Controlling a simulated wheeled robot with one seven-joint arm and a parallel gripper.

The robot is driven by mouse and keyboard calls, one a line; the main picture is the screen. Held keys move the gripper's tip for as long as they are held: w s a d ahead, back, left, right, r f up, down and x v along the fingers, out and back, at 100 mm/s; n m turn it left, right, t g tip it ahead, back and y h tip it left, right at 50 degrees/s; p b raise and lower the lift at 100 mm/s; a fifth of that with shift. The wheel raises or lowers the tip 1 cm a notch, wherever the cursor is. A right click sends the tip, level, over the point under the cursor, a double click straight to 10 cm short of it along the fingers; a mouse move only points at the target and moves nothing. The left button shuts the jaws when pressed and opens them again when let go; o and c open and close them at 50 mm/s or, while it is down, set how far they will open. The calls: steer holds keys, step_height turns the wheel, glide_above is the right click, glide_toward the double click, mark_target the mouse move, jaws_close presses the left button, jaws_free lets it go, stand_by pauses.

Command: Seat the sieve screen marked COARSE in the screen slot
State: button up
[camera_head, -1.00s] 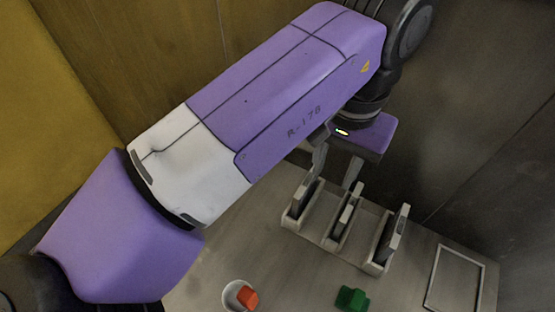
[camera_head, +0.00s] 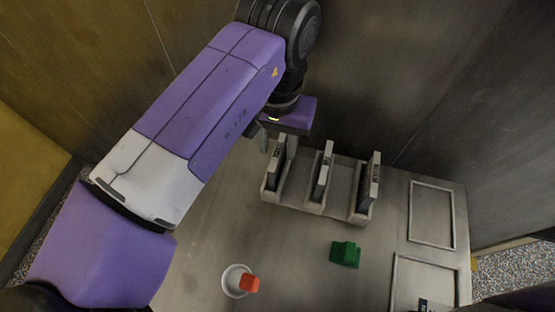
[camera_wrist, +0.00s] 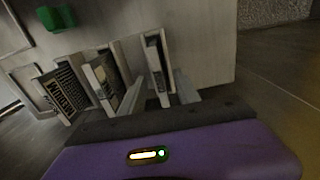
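Three upright screens stand side by side in a metal rack (camera_head: 338,207): a left screen (camera_head: 279,156), a middle screen (camera_head: 323,172) and a right screen (camera_head: 374,178). Two rectangular frames lie at the right, an upper frame (camera_head: 411,211) and a lower frame (camera_head: 393,283).
A green block (camera_head: 345,254) sits in front of the rack. A white round cup (camera_head: 231,281) with a red-orange block (camera_head: 250,283) at its rim stands at the front left. A dark label (camera_head: 424,304) shows at the lower frame. Walls stand behind the table.

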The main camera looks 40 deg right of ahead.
jaws_close()
stand_by(1.4)
